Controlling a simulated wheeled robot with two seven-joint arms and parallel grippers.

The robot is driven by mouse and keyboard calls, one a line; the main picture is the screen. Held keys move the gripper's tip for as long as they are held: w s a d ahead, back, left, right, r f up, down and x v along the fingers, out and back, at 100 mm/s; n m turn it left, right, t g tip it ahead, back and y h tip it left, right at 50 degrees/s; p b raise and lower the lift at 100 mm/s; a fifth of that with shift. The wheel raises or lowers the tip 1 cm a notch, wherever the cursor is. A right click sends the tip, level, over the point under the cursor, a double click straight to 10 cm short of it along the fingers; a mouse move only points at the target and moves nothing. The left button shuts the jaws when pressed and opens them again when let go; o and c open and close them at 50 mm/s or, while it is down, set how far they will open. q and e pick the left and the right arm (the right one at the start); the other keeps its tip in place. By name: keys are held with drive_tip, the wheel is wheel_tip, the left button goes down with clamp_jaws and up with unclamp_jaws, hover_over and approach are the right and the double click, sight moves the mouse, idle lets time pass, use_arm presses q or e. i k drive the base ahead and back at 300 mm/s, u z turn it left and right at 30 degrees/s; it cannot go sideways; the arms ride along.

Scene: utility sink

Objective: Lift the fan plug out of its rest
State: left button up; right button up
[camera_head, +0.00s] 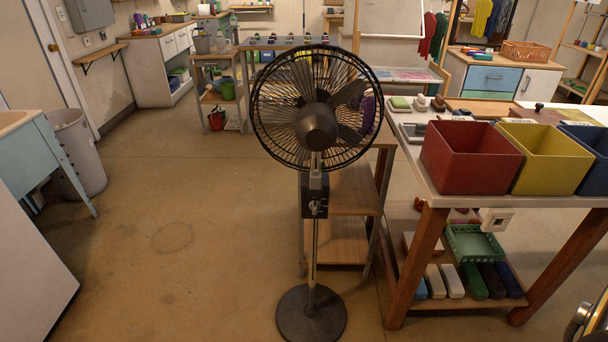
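A black pedestal fan (317,127) stands upright on the floor in the middle of the head view, with a round wire cage, a thin pole and a round dark base (311,318). A dark box (315,188) sits on the pole below the cage, with small light parts at its lower end. I cannot make out whether the fan plug or its rest is among these parts. Neither of my grippers shows.
The table at the right carries red (470,160), yellow (550,160) and blue bins. A green basket (474,243) and several blocks lie on its lower shelf. A wooden shelf unit (342,245) stands close behind the fan. The floor (180,270) left of the fan is clear.

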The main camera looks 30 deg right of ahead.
sight(315, 176)
drive_tip(key=u, duration=0.75)
drive_tip(key=i, duration=0.85)
drive_tip(key=z, duration=1.35)
